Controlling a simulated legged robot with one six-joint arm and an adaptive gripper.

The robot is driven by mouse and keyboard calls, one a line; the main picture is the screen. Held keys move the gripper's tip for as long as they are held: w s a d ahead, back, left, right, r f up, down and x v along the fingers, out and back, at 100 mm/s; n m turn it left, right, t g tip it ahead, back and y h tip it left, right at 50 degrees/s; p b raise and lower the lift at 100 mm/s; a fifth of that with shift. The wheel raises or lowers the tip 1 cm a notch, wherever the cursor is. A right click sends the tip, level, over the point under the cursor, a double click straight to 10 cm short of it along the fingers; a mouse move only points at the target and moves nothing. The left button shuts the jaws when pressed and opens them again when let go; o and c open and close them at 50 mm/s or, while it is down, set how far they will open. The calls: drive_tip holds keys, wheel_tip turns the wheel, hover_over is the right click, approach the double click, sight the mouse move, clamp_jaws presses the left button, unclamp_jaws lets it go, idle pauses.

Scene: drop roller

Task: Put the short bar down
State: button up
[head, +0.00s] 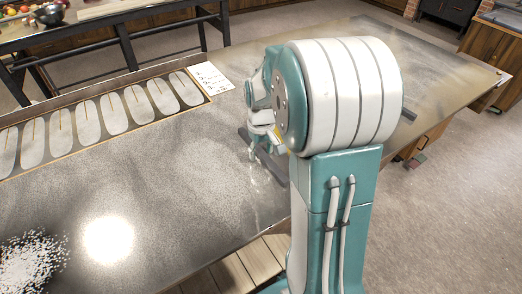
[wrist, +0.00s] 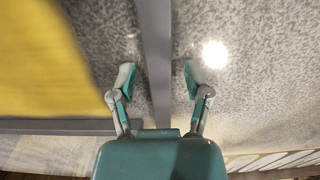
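A straight grey bar (wrist: 156,50) runs up the middle of the wrist view, between the two fingers of my gripper (wrist: 159,80). I take it to be the short bar. The fingers stand apart, with a visible gap on each side of the bar. In the head view, my gripper (head: 258,146) is low over the speckled table, left of my arm. A dark grey bar (head: 273,172) shows beneath it, partly hidden by the gripper. I cannot tell from these views whether the bar rests fully on the table.
The speckled metal table (head: 160,190) has free room left of my gripper. A tray with pale oval pads (head: 115,113) lies along its far side, beside a white printed card (head: 212,77). In the wrist view, a blurred yellow surface (wrist: 45,60) borders another grey bar (wrist: 55,126).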

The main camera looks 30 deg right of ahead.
sight(261, 152)
wheel_tip(261, 152, up, 11)
drive_tip(key=s+a+r+t, duration=0.3)
drive_tip(key=s+a+t, duration=0.2)
drive_tip(key=s+a, duration=0.9)
drive_tip(key=s, duration=0.3)
drive_tip(key=shift+a+t, duration=0.3)
drive_tip(key=shift+a, duration=0.05)
drive_tip(key=shift+r, duration=0.1)
